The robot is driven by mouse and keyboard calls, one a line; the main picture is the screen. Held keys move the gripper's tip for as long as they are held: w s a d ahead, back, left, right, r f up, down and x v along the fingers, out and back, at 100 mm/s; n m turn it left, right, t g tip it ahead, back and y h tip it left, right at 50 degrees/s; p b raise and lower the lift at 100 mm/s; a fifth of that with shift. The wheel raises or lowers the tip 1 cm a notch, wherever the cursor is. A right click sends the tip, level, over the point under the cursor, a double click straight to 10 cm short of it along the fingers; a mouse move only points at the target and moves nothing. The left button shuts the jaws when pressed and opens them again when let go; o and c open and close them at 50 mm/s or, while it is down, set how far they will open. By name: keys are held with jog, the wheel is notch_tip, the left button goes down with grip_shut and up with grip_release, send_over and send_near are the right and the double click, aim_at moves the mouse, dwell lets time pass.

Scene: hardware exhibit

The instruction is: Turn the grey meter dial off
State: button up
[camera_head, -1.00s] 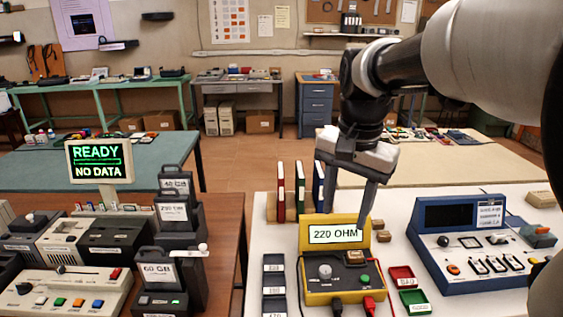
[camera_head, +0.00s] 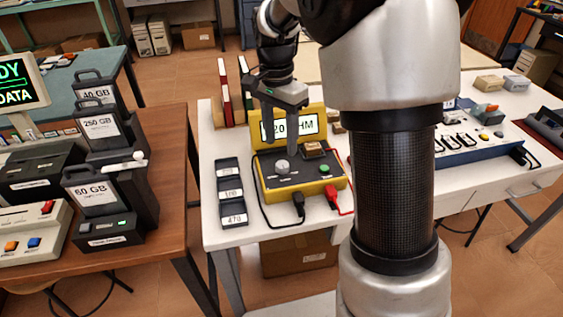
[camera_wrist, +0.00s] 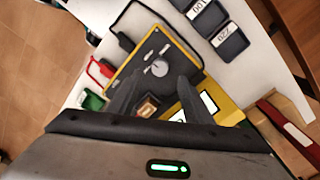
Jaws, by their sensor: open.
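The yellow meter (camera_head: 300,187) stands on the white table, its display partly hidden behind my gripper. Its round grey dial (camera_head: 282,166) is on the sloped front panel, left of a green button (camera_head: 324,169). My gripper (camera_head: 280,148) is open and points down over the panel, its fingertips close to the dial. In the wrist view, the dial (camera_wrist: 159,68) shows between and slightly beyond the two fingertips (camera_wrist: 158,78). I cannot tell whether a finger touches it. A brown block (camera_wrist: 148,105) sits on the meter between the fingers.
Black and red leads plug into the meter's front. Labelled dark trays (camera_head: 231,192) lie to its left, and red and green books (camera_head: 224,92) stand behind. A blue device (camera_head: 470,150) is at right. My arm hides much of the table's middle.

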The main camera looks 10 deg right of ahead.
aim_at(282, 164)
notch_tip(282, 164, down, 7)
jog(key=shift+s+d+r+b, duration=0.15)
jog(key=shift+r+b, duration=0.05)
jog(key=shift+b, duration=0.45)
jog(key=c, duration=1.1)
